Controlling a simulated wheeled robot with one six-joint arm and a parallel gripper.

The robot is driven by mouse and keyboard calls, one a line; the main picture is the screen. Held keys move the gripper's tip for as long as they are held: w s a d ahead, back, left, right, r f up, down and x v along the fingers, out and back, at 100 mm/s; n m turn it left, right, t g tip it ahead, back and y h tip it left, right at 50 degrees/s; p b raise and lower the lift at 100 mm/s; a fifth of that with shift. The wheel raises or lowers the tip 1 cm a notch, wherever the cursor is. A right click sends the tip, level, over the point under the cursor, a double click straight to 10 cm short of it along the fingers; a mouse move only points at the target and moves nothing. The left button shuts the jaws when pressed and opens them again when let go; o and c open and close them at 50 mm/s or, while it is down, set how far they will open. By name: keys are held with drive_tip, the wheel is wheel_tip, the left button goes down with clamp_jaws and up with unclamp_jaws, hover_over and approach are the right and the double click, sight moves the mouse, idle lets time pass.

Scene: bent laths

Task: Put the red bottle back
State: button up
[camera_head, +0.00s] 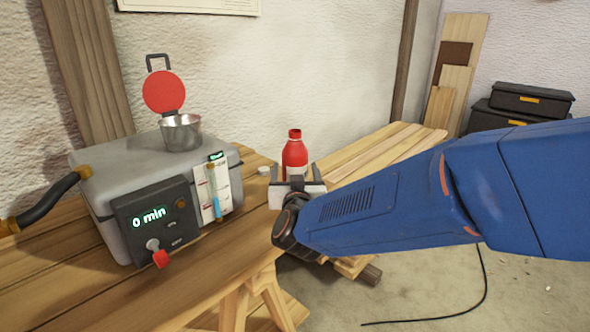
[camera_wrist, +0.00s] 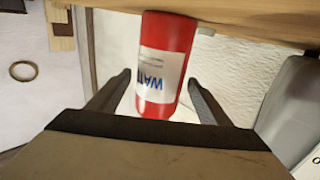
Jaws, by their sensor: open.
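In the wrist view the red bottle (camera_wrist: 166,62) shows a white label with blue letters and appears upside down. My gripper (camera_head: 298,180) is at the bottle, coming from the front. In the wrist view my gripper (camera_wrist: 160,82) is open, with one finger on each side of the bottle and gaps visible between fingers and bottle. The bottle's lower part is hidden behind my gripper in the head view.
A grey steam box (camera_head: 150,170) with a display reading "0 min" stands on the bench (camera_head: 60,270) at the left. A metal cup (camera_head: 181,132) with a red lid sits on it. A small white cap (camera_head: 263,171) lies left of the bottle. Black cases (camera_head: 520,104) stand back right.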

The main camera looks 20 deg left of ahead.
drive_tip(key=v, duration=1)
drive_tip(key=shift+s+d, duration=0.1)
drive_tip(key=w+d+g, duration=0.3)
drive_tip(key=d+g, duration=0.2)
drive_tip(key=d, duration=1.7)
drive_tip(key=s+d+f+m+g+h, duration=0.2)
drive_tip(key=s+d+f, duration=0.3)
drive_tip(key=s+d, duration=0.5)
drive_tip(key=s+d+f+m+g+h, duration=0.2)
drive_tip(key=s+d+f+g+h, duration=0.2)
drive_tip(key=s+d, duration=0.7)
drive_tip(key=d+f, duration=0.2)
drive_tip(key=d, duration=0.5)
drive_tip(key=shift+s+d+g+h, duration=0.3)
drive_tip(key=shift+d+g+h, duration=0.05)
drive_tip(key=shift+g+h, duration=0.05)
